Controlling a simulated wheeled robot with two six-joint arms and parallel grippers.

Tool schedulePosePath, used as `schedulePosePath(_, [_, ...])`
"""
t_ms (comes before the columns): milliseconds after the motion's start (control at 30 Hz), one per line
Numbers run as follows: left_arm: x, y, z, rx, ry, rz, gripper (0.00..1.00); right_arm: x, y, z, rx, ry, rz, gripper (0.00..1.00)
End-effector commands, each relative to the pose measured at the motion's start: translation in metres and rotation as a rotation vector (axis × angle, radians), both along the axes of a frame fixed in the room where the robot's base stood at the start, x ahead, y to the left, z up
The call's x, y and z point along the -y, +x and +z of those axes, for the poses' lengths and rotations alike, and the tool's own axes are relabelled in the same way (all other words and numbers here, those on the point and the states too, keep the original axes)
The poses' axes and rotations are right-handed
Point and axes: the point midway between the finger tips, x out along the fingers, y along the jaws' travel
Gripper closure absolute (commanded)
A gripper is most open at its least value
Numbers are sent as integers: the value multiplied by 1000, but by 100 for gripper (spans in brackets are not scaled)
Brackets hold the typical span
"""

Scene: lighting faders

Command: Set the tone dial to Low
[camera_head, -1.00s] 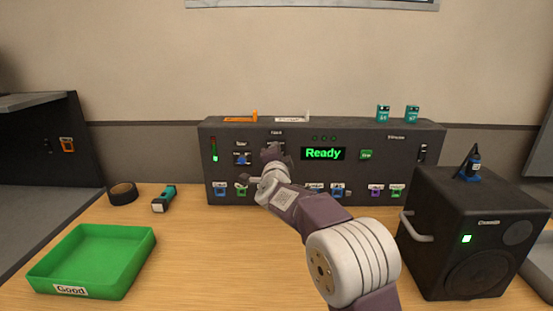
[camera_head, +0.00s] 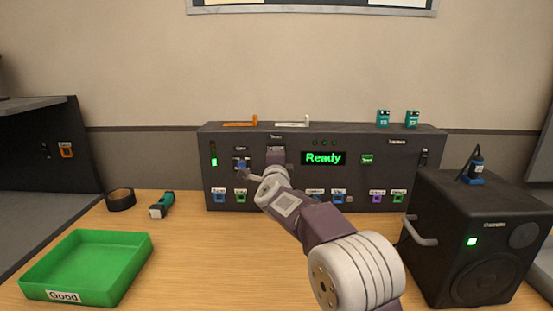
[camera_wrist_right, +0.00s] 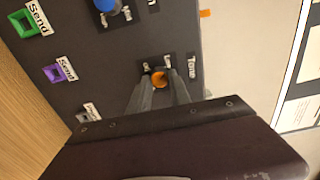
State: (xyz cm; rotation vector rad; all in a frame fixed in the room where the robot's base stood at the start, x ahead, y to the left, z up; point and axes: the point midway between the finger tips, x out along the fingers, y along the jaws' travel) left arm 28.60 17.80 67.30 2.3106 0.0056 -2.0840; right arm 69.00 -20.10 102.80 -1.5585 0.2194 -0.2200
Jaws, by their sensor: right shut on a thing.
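The tone dial (camera_wrist_right: 160,80) is a small orange knob in the right wrist view, with its "Tone" label (camera_wrist_right: 192,67) beside it. My right gripper (camera_wrist_right: 161,86) is shut on it, one finger on each side. The dial's pointer and setting marks are too small or covered to read. In the head view my right gripper (camera_head: 276,156) is against the front of the dark control panel (camera_head: 300,189), below the "Tone" label (camera_head: 276,137), and hides the dial. My left gripper is not in view.
A blue knob (camera_head: 241,165) is close left of my gripper. The green "Ready" display (camera_head: 323,158) is to its right. Several small coloured sockets line the panel's lower edge. A black speaker (camera_head: 425,270) stands front right, a green tray (camera_head: 125,271) front left.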

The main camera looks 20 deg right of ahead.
Motion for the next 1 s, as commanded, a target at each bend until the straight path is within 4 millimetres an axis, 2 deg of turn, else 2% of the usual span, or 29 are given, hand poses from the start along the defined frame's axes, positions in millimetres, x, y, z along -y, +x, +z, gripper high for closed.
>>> schedulePosePath(167, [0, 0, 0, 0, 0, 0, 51, 0, 0, -2, -3, 0, 0, 100])
schedulePosePath(200, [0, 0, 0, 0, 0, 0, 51, 0, 0, -2, -3, 0, 0, 65])
schedulePosePath(233, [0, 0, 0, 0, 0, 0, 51, 0, 0, -2, -3, 0, 0, 57])
schedulePosePath(267, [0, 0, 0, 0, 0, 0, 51, 0, 0, -1, -3, 0, 0, 54])
schedulePosePath(533, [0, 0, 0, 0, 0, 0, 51, 0, 0, -1, -2, -2, 0, 54])
schedulePosePath(667, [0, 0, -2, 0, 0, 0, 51, -3, -9, -1, -1, -1, 1, 54])
schedulePosePath(1000, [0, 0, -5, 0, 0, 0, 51, -22, -74, 0, -1, -1, 2, 54])
